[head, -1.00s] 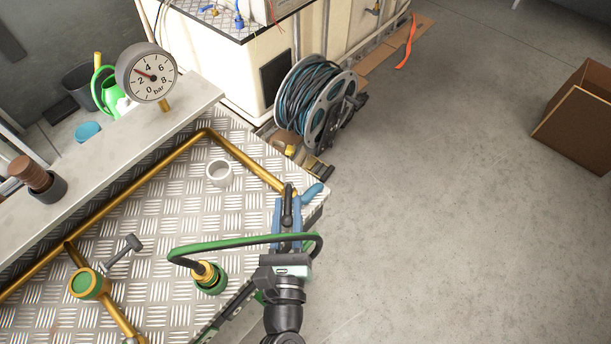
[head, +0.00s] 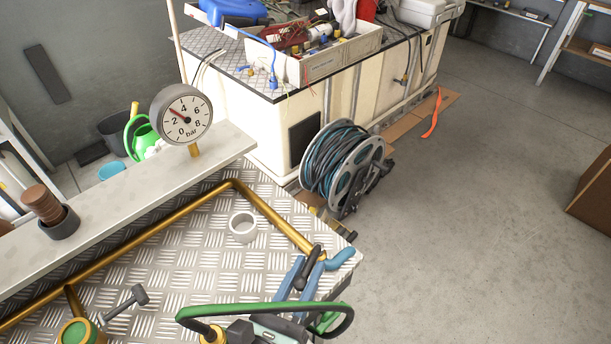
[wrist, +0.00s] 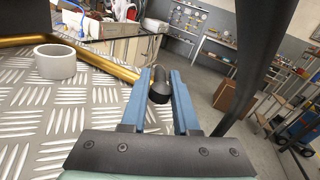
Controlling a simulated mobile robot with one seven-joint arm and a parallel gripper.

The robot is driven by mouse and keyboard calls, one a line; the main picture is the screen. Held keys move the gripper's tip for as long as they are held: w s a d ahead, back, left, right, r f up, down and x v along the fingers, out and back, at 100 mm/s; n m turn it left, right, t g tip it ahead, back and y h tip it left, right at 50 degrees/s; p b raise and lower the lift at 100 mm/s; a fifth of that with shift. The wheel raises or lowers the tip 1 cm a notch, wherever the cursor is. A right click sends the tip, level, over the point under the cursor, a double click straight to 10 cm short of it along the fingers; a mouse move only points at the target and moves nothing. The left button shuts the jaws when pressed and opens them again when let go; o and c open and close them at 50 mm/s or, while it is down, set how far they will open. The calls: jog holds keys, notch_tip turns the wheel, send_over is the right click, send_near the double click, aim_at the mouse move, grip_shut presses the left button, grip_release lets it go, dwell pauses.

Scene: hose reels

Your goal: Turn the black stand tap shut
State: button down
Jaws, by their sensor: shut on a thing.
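A black tap handle (head: 311,264) stands at the near right corner of the metal plate, at the end of the brass pipe. My gripper (head: 303,276) has its two blue fingers on either side of this handle and is shut on it. In the wrist view the rounded black handle (wrist: 159,86) sits between the blue fingers. The tap's body is hidden behind my gripper.
A white ring (head: 242,227), brass pipe (head: 175,217) and another dark lever (head: 126,304) are on the chequered plate (head: 190,252). A hose reel (head: 345,168) stands behind.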

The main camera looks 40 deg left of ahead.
jog(key=c, duration=0.8)
grip_release()
jog(key=shift+c, duration=0.2)
jog(key=shift+s, duration=0.15)
jog(key=shift+s+d+f, duration=0.1)
jog(key=shift+s, duration=0.15)
jog(key=b+v, duration=0.1)
jog(key=v, duration=0.4)
jog(key=b+v, duration=0.1)
jog(key=v, duration=0.4)
jog(key=shift+r, duration=0.25)
jog(key=shift+p+v, duration=1.05)
jog(key=shift+v, duration=0.05)
jog(key=shift+f, duration=0.2)
